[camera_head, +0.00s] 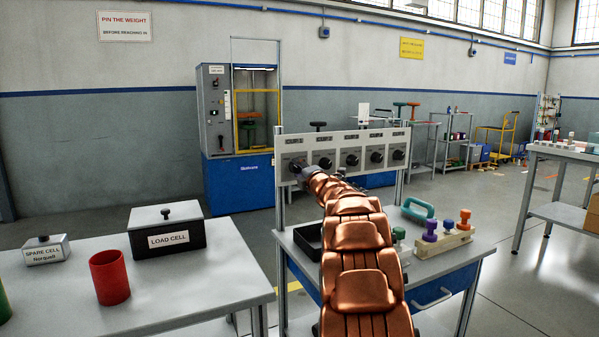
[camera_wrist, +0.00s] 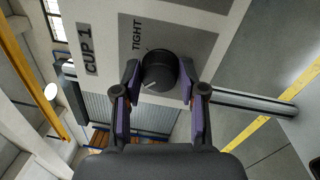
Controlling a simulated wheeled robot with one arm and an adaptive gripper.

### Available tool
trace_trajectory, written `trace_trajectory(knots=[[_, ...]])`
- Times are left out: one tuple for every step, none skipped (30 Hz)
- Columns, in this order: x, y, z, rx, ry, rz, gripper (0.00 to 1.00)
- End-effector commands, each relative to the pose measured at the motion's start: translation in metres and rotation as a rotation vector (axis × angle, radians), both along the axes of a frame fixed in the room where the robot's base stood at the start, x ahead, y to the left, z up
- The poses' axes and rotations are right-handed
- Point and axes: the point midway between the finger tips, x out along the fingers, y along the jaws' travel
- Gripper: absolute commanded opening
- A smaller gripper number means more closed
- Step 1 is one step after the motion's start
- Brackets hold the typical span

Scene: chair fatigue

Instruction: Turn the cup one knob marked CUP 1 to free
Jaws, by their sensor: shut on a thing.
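The CUP 1 knob (camera_wrist: 160,68) is round and black, with a white pointer line toward the lower left in the wrist view. It sits on a pale panel marked CUP 1 (camera_wrist: 89,50), with the word TIGHT (camera_wrist: 137,34) above and left of it. My gripper (camera_wrist: 161,78) has one finger on each side of the knob and is shut on it. In the head view the knob panel (camera_head: 338,143) stands at the back of a bench, and my gripper (camera_head: 304,170) is at its leftmost knob, which it partly hides.
Several more black knobs (camera_head: 351,159) run to the right along the panel. The bench below holds a black tray (camera_head: 308,238), a teal handle (camera_head: 418,209) and a block with coloured pegs (camera_head: 443,238). A table with a LOAD CELL box (camera_head: 167,240) and red cup (camera_head: 109,278) is at left.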

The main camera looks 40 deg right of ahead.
Motion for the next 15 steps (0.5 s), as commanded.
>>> trace_trajectory(knots=[[0.0000, -0.0002, -0.0005, -0.002, 0.002, 0.000, 0.06], [0.0000, -0.0002, -0.0005, -0.002, 0.002, 0.000, 0.06], [0.0000, -0.0002, -0.0004, -0.002, 0.002, 0.000, 0.06], [0.0000, -0.0002, -0.0005, -0.002, 0.002, 0.000, 0.06], [0.0000, -0.0002, -0.0005, -0.002, 0.002, 0.000, 0.06], [0.0000, -0.0002, -0.0005, -0.001, 0.001, 0.000, 0.06], [-0.0001, -0.0002, -0.0006, -0.001, 0.001, 0.000, 0.06], [-0.0001, -0.0002, -0.0006, -0.001, 0.001, 0.000, 0.06], [-0.0001, -0.0002, -0.0006, -0.001, 0.001, 0.000, 0.43], [0.0000, -0.0002, -0.0006, -0.001, 0.001, 0.000, 0.46], [-0.0001, -0.0002, -0.0006, -0.001, 0.001, 0.000, 0.49], [-0.0001, -0.0002, -0.0005, -0.001, 0.001, 0.000, 0.53], [-0.0001, -0.0002, -0.0005, -0.001, 0.001, 0.000, 0.56], [-0.0001, -0.0001, -0.0004, -0.001, 0.001, 0.000, 0.60], [-0.0001, -0.0001, -0.0004, -0.001, 0.001, 0.000, 0.64]])
